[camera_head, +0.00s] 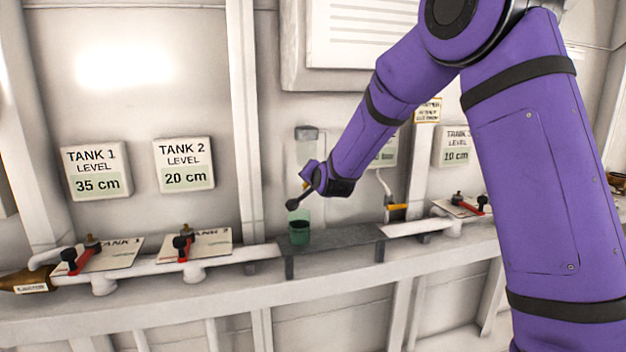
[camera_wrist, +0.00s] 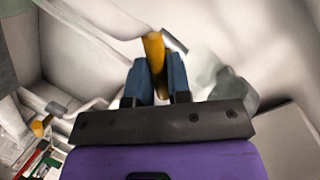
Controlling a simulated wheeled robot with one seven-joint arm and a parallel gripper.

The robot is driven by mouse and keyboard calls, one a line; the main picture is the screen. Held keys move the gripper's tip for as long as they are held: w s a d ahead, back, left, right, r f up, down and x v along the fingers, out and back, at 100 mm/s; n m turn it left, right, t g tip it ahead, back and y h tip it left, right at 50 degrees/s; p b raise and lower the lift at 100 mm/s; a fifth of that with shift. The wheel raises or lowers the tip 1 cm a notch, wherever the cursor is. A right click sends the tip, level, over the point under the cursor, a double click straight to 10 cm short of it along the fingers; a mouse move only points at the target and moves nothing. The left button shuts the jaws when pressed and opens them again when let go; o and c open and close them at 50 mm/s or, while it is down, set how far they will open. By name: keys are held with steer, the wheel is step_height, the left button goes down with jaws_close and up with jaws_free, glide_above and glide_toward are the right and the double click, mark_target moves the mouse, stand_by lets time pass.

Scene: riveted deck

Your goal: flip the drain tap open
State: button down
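In the wrist view, a yellow lever (camera_wrist: 153,48) shows between the tips of my two blue fingers. My gripper (camera_wrist: 158,72) has its fingers apart, one on each side of the lever; I cannot make out whether they touch it.
Valves with red levers, one at the left (camera_head: 80,257) and one beside it (camera_head: 185,244), sit on a white pipe. A grey shelf (camera_head: 340,237) bears the cup. A TANK 1 sign (camera_head: 97,170) and a TANK 2 sign (camera_head: 184,165) hang on the wall.

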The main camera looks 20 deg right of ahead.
steer(key=shift+n, duration=0.3)
steer(key=shift+a+n+t+h, duration=0.15)
steer(key=shift+n+h, duration=0.6)
steer(key=shift+n, duration=0.75)
steer(key=shift+a+n+t+h, duration=0.1)
steer(key=shift+n+t+h, duration=0.15)
steer(key=shift+n+h, duration=0.9)
steer(key=shift+n+y, duration=0.3)
steer(key=shift+n, duration=0.05)
steer(key=c, duration=1.4)
jaws_free()
steer(key=shift+o, duration=0.2)
steer(key=v, duration=1)
steer(key=shift+s, duration=0.4)
